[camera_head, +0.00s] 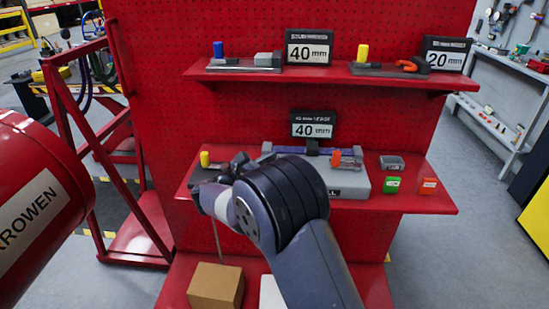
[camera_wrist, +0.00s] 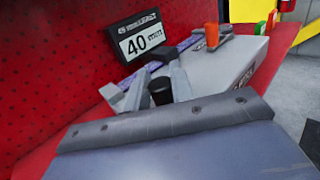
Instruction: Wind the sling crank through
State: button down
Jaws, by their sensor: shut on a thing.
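The sling fixture is a grey block (camera_head: 345,184) on the middle red shelf, with a purple strap (camera_head: 312,150) across its top and an orange handle (camera_head: 336,158). In the wrist view the grey block (camera_wrist: 222,72), purple strap (camera_wrist: 190,54) and orange handle (camera_wrist: 212,35) lie beyond my gripper. My gripper (camera_wrist: 154,89) is shut on a dark cylindrical knob (camera_wrist: 160,92), which looks like the crank's grip. The crank's arm is mostly hidden. In the head view my dark wrist covers the left end of the fixture and most of my gripper.
A yellow knob (camera_head: 205,159) stands just left of my gripper. A 40 mm sign (camera_head: 313,125) is behind the strap. The upper shelf (camera_head: 320,79) overhangs at the back. A red drum (camera_head: 40,190) is at left.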

jog(key=shift+w+a+m+g+h+p, duration=0.15)
jog(key=shift+w+m+g+h+p, duration=0.15)
jog(key=shift+m+g+h+p, duration=0.35)
jog(key=shift+w+a+m+g+h+p, duration=0.1)
jog(key=shift+w+m+g+h+p, duration=0.2)
jog(key=shift+m+g+h, duration=0.55)
jog(key=shift+g, duration=0.3)
jog(key=c, duration=1.2)
grip_release()
jog(key=shift+c, duration=0.2)
jog(key=b+v, duration=0.1)
jog(key=v, duration=0.9)
jog(key=shift+s+a, duration=0.3)
